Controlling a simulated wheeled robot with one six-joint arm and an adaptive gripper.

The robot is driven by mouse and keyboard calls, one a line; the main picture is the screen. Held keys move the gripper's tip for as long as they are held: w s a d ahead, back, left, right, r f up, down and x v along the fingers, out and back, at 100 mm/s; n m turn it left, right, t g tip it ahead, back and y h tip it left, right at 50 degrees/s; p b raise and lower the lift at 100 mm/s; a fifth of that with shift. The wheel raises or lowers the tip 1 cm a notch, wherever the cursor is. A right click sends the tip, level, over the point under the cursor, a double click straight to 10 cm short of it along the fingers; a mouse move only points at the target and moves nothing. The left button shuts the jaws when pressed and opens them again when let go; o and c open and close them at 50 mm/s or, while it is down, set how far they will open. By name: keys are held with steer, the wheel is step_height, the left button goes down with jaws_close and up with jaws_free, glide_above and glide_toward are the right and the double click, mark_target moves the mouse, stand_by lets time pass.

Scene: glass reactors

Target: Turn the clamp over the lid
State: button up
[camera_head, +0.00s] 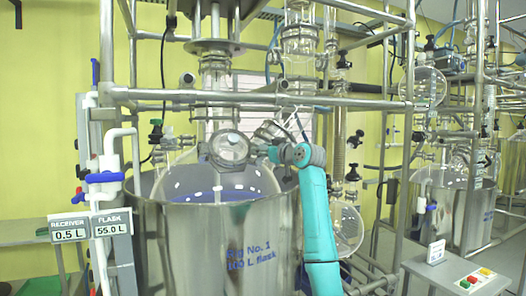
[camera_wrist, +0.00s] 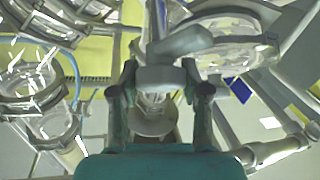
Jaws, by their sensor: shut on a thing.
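A round glass lid (camera_head: 230,148) sits on the neck at the front of the large glass flask (camera_head: 225,182), above the steel vessel. In the wrist view a round glass rim, apparently the lid (camera_wrist: 238,28), shows at the upper right. A grey clamp (camera_wrist: 168,76) with a flat arm angled to the upper right lies between my fingertips. My gripper (camera_wrist: 160,82) is shut on the clamp, one finger on each side. In the head view my gripper (camera_head: 268,150) is at the lid's right side; its fingers and the clamp are small there and hard to make out.
A steel frame rail (camera_head: 260,100) crosses just above the lid and gripper. The steel vessel (camera_head: 215,250) stands below. A round glass receiver (camera_head: 345,228) hangs to the right of my arm. White piping (camera_head: 110,170) with blue valves is at the left.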

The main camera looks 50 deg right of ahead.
steer(key=m+g+h, duration=0.1)
steer(key=m+h, duration=0.3)
steer(key=m, duration=0.1)
steer(key=shift+m, duration=0.3)
steer(key=m+g+h, duration=0.1)
steer(key=m+g, duration=0.1)
steer(key=m, duration=0.1)
steer(key=m+g+h, duration=0.1)
steer(key=m+h, duration=0.1)
steer(key=m, duration=0.1)
steer(key=shift+g, duration=0.4)
steer(key=m+g, duration=0.2)
steer(key=m, duration=0.1)
steer(key=m+g+h, duration=0.1)
steer(key=m+g, duration=0.1)
steer(key=m, duration=0.2)
steer(key=shift+g+h, duration=0.3)
steer(key=shift+g, duration=0.1)
steer(key=shift+s+d+m+g, duration=0.1)
steer(key=shift+m+g, duration=1.3)
steer(key=shift+m, duration=0.9)
steer(key=shift+f, duration=0.1)
steer(key=o, duration=1.1)
steer(key=shift+o, duration=0.2)
